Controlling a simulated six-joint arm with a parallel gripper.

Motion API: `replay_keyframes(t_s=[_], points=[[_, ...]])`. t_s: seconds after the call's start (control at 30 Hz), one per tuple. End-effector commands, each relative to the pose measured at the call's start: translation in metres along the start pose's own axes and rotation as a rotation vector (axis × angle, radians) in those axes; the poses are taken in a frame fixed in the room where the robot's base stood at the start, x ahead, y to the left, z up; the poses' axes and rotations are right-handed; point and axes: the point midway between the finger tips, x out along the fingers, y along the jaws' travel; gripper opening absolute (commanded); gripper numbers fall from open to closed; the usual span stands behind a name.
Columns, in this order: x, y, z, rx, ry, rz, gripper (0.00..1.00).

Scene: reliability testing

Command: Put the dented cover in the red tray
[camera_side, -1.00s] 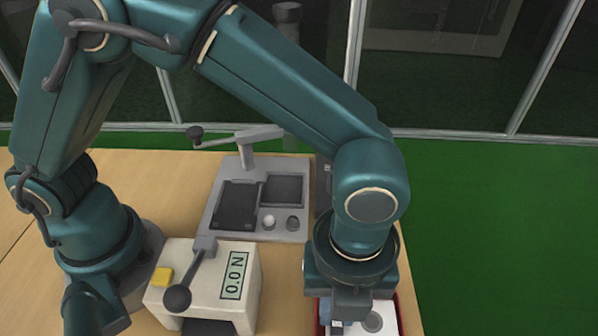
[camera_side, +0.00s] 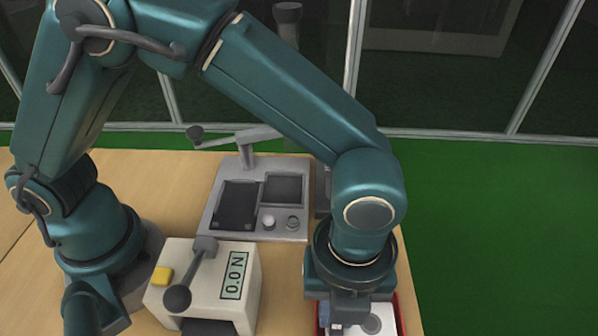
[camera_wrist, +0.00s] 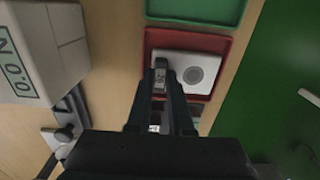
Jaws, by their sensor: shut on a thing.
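A white cover (camera_wrist: 196,72) with a grey round mark shows in the wrist view, over or inside the red tray (camera_wrist: 212,42). I cannot make out a dent. My gripper (camera_wrist: 167,75) is shut on the cover's left part, and its fingers hide that part. In the side view my gripper (camera_side: 344,327) is at the bottom edge, with the white cover (camera_side: 384,322) beside it and the red tray's rim (camera_side: 402,312) at the right. I cannot tell whether the cover touches the tray floor.
A green tray (camera_wrist: 196,10) adjoins the red one. A cream force tester (camera_side: 232,280) reading 0.0 N stands to the left. A grey fixture (camera_side: 255,220) with a lever and knobs is behind. The table ends just right of the red tray, with green floor beyond.

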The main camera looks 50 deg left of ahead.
Motion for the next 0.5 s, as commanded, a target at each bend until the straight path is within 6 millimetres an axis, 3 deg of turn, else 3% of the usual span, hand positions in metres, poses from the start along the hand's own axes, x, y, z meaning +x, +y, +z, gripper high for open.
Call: replay_keyframes(t_s=[0.5], points=[[0.0076,0.0001,0.0,0.0,0.0,0.0,0.0]])
